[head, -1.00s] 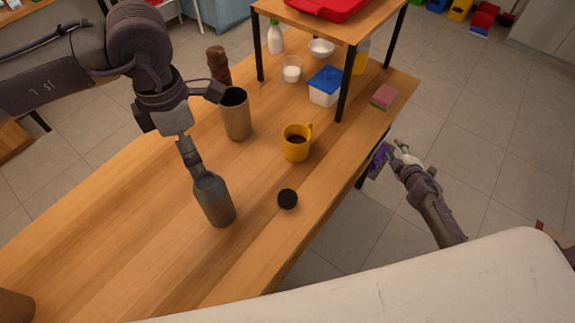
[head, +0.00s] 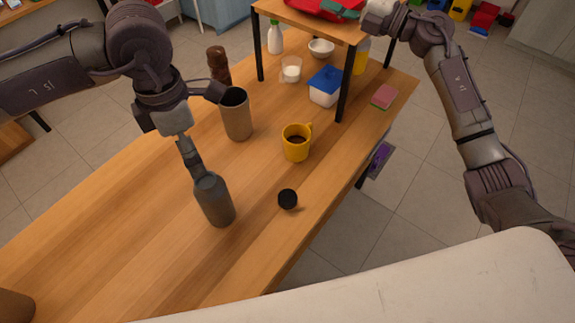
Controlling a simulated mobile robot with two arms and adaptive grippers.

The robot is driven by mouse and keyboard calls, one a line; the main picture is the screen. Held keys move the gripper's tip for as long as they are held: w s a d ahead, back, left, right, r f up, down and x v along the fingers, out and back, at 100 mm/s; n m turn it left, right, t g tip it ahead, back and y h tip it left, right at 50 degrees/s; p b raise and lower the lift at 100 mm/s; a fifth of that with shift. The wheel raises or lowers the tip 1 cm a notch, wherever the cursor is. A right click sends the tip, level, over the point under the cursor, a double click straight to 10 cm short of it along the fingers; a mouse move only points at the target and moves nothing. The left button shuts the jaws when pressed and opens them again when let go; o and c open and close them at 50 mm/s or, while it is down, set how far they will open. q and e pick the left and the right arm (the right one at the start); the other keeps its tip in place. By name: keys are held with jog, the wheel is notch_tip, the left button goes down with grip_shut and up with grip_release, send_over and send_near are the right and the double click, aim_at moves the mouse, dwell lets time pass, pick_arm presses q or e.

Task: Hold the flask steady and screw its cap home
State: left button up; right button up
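The flask (head: 214,204) is a grey-blue bottle standing on the wooden table, left of centre. My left gripper (head: 191,155) is above it and reaches down to its top. The flask's mouth is hidden and I cannot tell whether the fingers close on the neck. A round black cap (head: 288,198) lies on the table to the right of the flask, apart from it. My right gripper (head: 368,14) is at the top edge of the view, by the raised shelf, far from the cap.
A yellow mug (head: 296,143) with dark contents stands behind the cap. A tall brown cup (head: 236,114) stands behind the flask. A blue-lidded tub (head: 325,87), a sponge (head: 384,97) and the shelf (head: 349,29) with a red case are at the back. The table front-left is largely clear.

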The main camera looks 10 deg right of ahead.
aim_at(204, 184)
jog(key=s+a+f+n+g+h, duration=0.1)
jog(key=s+a+f+n+g, duration=0.45)
jog(key=a, duration=0.35)
jog(key=s+a+f+n+g+h, duration=0.2)
jog(key=s+a+f+n+g, duration=0.2)
jog(key=s+a+g, duration=0.45)
pick_arm(q)
notch_tip(204, 184, down, 14)
jog(key=shift+r, duration=0.1)
pick_arm(e)
jog(key=s+d+f+n+h, duration=0.1)
jog(key=s+f+n+h, duration=0.2)
jog(key=f, duration=0.4)
jog(key=s+d+f+n+t+h, duration=0.1)
jog(key=s+f+n+h, duration=0.2)
jog(key=s+f+h, duration=0.3)
jog(key=shift+s+d+f+h, duration=0.3)
jog(key=shift+f+h, duration=0.3)
jog(key=shift+h, duration=0.5)
pick_arm(q)
jog(key=shift+c, duration=0.2)
jog(key=c, duration=1.5)
jog(key=shift+o, duration=0.2)
